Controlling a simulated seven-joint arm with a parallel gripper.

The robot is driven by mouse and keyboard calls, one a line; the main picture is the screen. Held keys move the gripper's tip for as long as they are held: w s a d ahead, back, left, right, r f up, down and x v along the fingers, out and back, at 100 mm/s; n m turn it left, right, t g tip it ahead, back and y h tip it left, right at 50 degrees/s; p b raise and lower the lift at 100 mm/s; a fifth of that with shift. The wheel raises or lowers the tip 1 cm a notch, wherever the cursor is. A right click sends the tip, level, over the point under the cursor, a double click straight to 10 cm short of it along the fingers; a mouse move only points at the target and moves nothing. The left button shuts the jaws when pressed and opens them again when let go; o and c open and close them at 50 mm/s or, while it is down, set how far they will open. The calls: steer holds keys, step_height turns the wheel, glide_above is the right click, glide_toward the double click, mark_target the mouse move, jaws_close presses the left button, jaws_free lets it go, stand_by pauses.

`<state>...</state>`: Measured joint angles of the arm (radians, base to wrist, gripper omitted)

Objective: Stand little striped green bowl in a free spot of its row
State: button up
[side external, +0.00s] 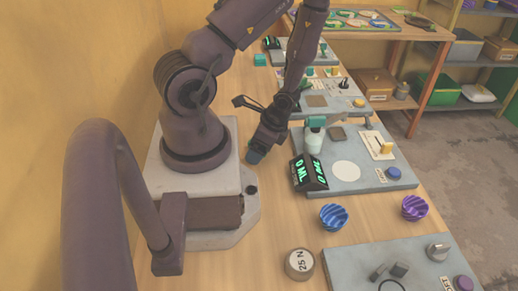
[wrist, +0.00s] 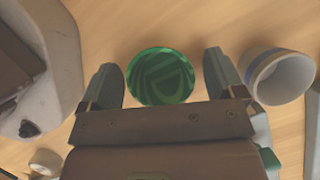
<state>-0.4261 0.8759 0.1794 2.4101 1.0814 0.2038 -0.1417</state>
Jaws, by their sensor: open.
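The little striped green bowl (wrist: 160,76) shows in the wrist view, between the two fingers of my gripper (wrist: 164,85). The fingers are open, one on each side of it, with a small gap at the right; I cannot tell whether the left finger touches it. In the side external view my gripper (side external: 262,148) points down low over the wooden table beside my base; I cannot make out the green bowl there. A blue striped bowl (side external: 333,216) and a purple striped bowl (side external: 415,207) stand apart near the table's front. No row is clearly marked.
A pale cup with a blue band (wrist: 282,76) stands right of the green bowl in the wrist view. Grey station plates (side external: 365,178) line the table's right side, with a dark display (side external: 309,173) and a bottle (side external: 314,138). A round "25 N" weight (side external: 299,264) stands in front.

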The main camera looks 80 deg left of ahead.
steer(key=c, duration=0.8)
steer(key=shift+r, duration=0.15)
